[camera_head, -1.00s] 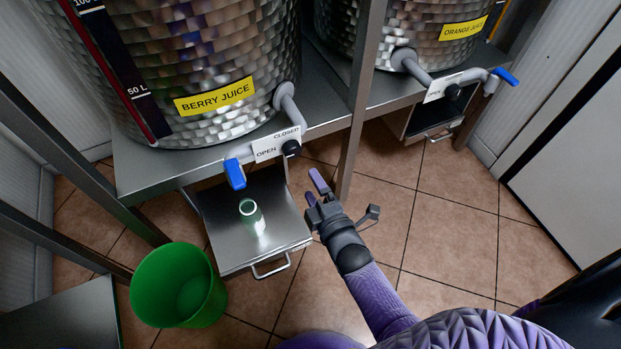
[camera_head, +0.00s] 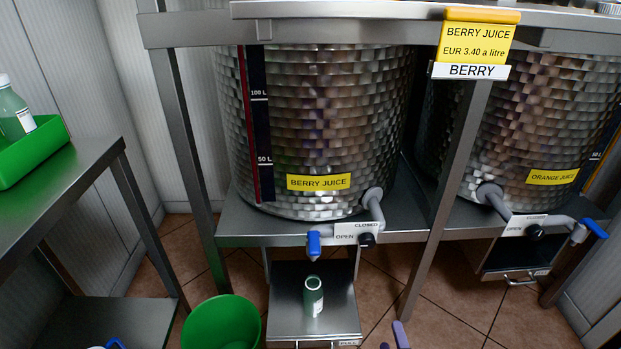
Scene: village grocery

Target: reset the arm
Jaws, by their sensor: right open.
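My right gripper (camera_head: 393,340) shows only by its purple fingertips at the bottom edge, right of the pull-out shelf (camera_head: 338,313). The fingertips are apart with nothing seen between them; the rest of the arm is out of view. A green bottle (camera_head: 313,297) with a white label stands upright on the shelf, apart from the gripper. Above it is the berry juice tank's tap (camera_head: 372,205) with a blue-tipped lever (camera_head: 313,245) near the OPEN side of its plate. My left gripper is not in view.
A green bin (camera_head: 222,322) stands on the floor left of the shelf. At the left, a metal table (camera_head: 75,180) bears a green crate (camera_head: 38,150) with bottles. The orange juice tank (camera_head: 545,120) is at the right. A steel post (camera_head: 447,190) stands between the tanks.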

